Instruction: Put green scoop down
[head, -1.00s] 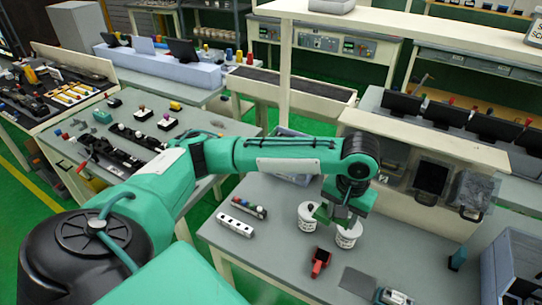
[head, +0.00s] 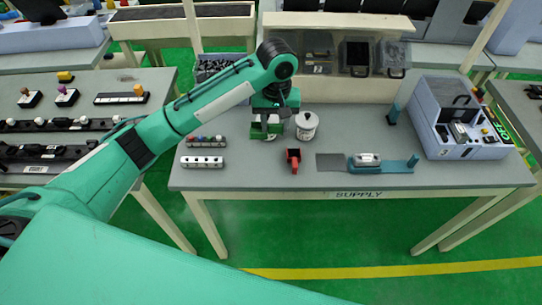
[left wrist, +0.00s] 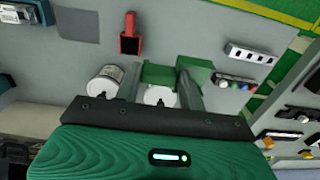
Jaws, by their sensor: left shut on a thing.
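My left gripper (head: 268,127) hangs over the back left of the supply table, shut on the green scoop (head: 257,132). In the left wrist view the scoop (left wrist: 160,75) shows as green blocky parts at the fingertips. A white labelled tub (head: 306,125) stands just right of the gripper; it also shows in the left wrist view (left wrist: 105,82). A second white tub (left wrist: 158,95) shows between the fingers, below the gripper; the gripper hides most of it in the head view. A red scoop (head: 293,160) lies on the table in front. My right gripper is not in view.
A white block with holes (head: 203,161) and a rail of coloured knobs (head: 205,142) lie at the left. A dark grey mat (head: 331,162), a blue fixture (head: 395,164) and a grey-blue machine (head: 455,120) are at the right. Bare table surrounds the red scoop.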

